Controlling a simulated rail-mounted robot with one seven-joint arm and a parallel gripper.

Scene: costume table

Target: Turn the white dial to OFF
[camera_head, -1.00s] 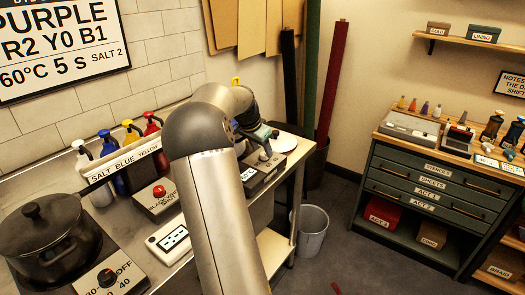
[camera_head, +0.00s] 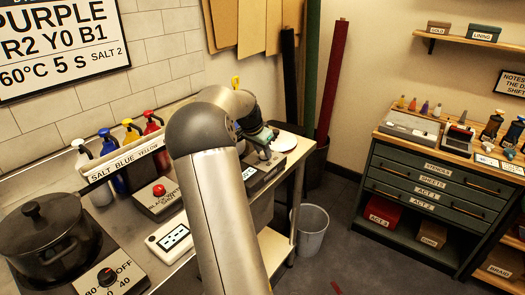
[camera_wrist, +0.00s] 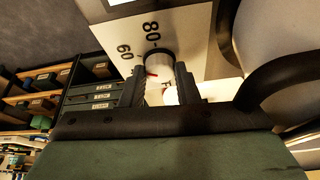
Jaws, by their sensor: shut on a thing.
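The white dial (camera_wrist: 158,62) shows in the wrist view on the pale top panel of a box, with "80" and "60" printed beside it. A red mark shows on its side, toward the "60" side. My gripper (camera_wrist: 160,88) has one finger on each side of the dial and is shut on it. The OFF label cannot be read in the wrist view. In the head view my gripper (camera_head: 263,148) is over the box with a small display (camera_head: 250,173) at the counter's right end; the dial is mostly hidden there.
A white plate-like disc (camera_head: 284,142) lies just behind the box. A black pot (camera_head: 45,238) stands on a hot plate with a separate black dial (camera_head: 107,277). A red-button box (camera_head: 160,195) and bottles stand along the counter. A grey bin (camera_head: 312,230) is on the floor.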

